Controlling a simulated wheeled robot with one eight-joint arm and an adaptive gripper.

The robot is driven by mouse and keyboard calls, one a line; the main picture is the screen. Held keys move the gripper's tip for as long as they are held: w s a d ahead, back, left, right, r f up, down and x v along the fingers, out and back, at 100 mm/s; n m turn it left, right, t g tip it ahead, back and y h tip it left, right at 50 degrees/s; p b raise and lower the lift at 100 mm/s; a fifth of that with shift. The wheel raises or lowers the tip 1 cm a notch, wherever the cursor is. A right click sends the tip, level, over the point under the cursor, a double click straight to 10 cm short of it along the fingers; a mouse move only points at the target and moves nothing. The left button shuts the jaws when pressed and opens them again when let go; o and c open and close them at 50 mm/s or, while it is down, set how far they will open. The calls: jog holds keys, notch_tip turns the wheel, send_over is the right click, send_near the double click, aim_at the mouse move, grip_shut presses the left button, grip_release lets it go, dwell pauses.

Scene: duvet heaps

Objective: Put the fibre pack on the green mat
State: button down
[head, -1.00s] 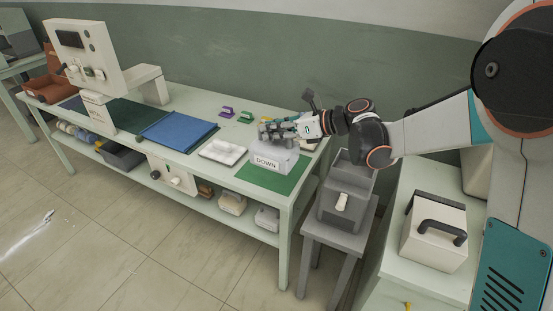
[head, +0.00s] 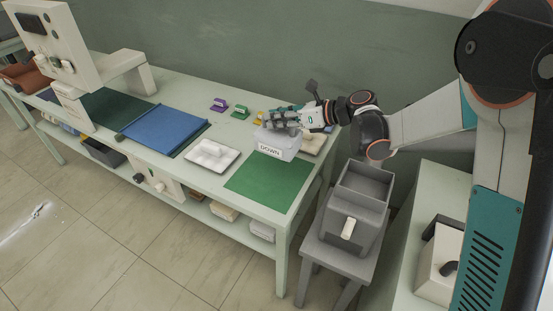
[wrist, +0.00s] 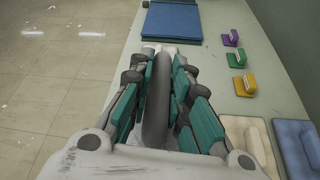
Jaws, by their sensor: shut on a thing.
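A light grey pack labelled DOWN (head: 280,145) is at the back edge of the green mat (head: 264,186) in the head view. It hides part of that edge, and I cannot tell if it touches the mat or hangs above it. My gripper (head: 280,122) is shut on its top. In the wrist view, a dark grey curved handle (wrist: 157,100) runs between the fingers of my gripper (wrist: 165,85). No pack shows a readable fibre label. A cream pack (wrist: 247,140) and a blue-grey pack (wrist: 300,148) lie to the right in the wrist view.
A white pad on a tray (head: 211,153) and a blue folded mat (head: 163,128) lie left on the bench. Purple (head: 219,105), green (head: 241,111) and yellow (head: 258,117) clips stand behind. A grey bin (head: 350,220) on a stool stands right. The mat's front is clear.

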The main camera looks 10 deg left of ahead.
notch_tip(320, 180, down, 14)
jog(key=b, duration=0.4)
jog(key=shift+f, duration=0.1)
jog(key=c, duration=1.5)
grip_release()
